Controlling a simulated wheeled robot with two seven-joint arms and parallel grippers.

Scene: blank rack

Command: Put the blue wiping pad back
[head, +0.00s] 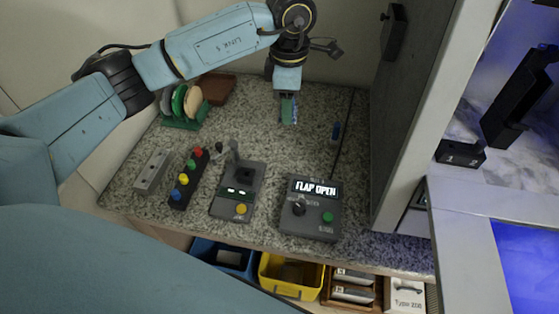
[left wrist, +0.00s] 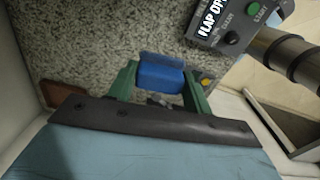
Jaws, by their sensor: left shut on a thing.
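My left gripper (head: 289,112) has green fingers and hangs above the back middle of the speckled counter in the head view. In the left wrist view its fingers (left wrist: 160,85) are shut on a blue pad (left wrist: 161,74), which sits between them near their tips. In the head view the pad is mostly hidden by the fingers. The counter surface shows below it in the left wrist view; I cannot tell the exact height. My right gripper is not in view.
A green rack (head: 182,122) with upright discs stands at the back left, by a brown block (head: 217,88). Button and lever boxes line the front; one panel (head: 311,208) reads "FLAP OPEN". A grey cabinet wall (head: 420,110) bounds the right. Bins (head: 291,290) sit below the front edge.

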